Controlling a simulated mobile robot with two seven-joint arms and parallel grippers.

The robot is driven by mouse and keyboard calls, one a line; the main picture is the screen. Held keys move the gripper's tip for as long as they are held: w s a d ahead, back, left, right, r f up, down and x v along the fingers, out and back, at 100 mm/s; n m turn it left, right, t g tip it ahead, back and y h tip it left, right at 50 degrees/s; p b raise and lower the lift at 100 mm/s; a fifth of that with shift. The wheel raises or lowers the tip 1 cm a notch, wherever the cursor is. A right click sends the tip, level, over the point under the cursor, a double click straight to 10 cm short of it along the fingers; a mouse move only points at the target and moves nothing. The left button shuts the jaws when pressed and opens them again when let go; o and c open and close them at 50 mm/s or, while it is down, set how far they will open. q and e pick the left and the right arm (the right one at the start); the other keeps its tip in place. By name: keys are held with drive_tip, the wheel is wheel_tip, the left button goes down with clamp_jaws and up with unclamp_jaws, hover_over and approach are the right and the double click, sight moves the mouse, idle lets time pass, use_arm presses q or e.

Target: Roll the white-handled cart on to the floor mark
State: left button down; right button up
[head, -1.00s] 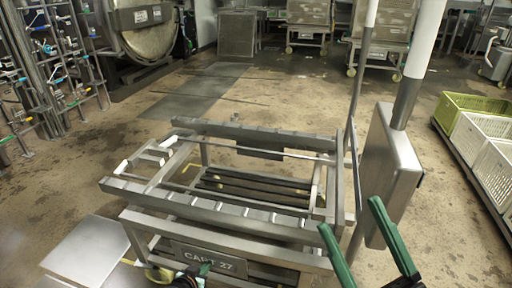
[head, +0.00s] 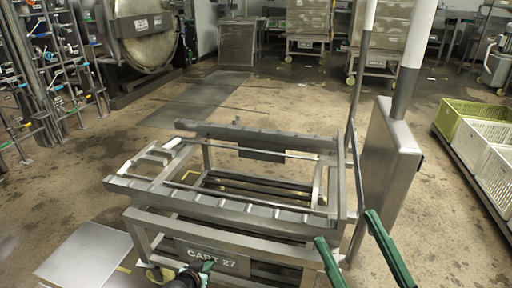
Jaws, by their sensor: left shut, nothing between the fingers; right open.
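The grey metal cart (head: 210,205) stands in front of me, with a plate reading CART 27 on its near side. Two upright posts at its right end carry white sleeves, the nearer white handle (head: 421,35) being the larger. Yellow floor-mark lines (head: 190,176) show through the open frame, partly hidden by the cart. My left gripper (head: 206,267) is shut and empty, low at the cart's near side by the plate; contact is unclear. My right gripper (head: 345,227) is open, its green fingers spread near the cart's right near corner, below the handle posts.
Green and white crates (head: 472,108) stand on a low base at right. A round-doored vessel (head: 143,42) and pipework (head: 50,80) are at left. Loaded trolleys (head: 307,45) stand at the back. Floor beyond the cart is open, with dark plates (head: 195,100).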

sight(211, 256)
use_arm(q)
drive_tip(key=shift+w+d+r+b, duration=0.1)
drive_tip(key=shift+w+d+b, duration=0.15)
drive_tip(key=shift+w, duration=0.4)
drive_tip(key=shift+w+d+r+b, duration=0.15)
drive_tip(key=shift+w+b, duration=0.25)
drive_tip(key=shift+w, duration=0.25)
drive_tip(key=shift+w+d+f+b, duration=0.1)
drive_tip(key=shift+w+d+b, duration=0.15)
drive_tip(key=shift+w, duration=0.4)
use_arm(e)
drive_tip(key=shift+a+f, duration=0.15)
drive_tip(key=shift+f, duration=1.05)
use_arm(q)
drive_tip(key=shift+a, duration=0.1)
drive_tip(key=shift+w, duration=0.1)
use_arm(e)
drive_tip(key=shift+w+r, duration=0.1)
drive_tip(key=shift+w, duration=0.1)
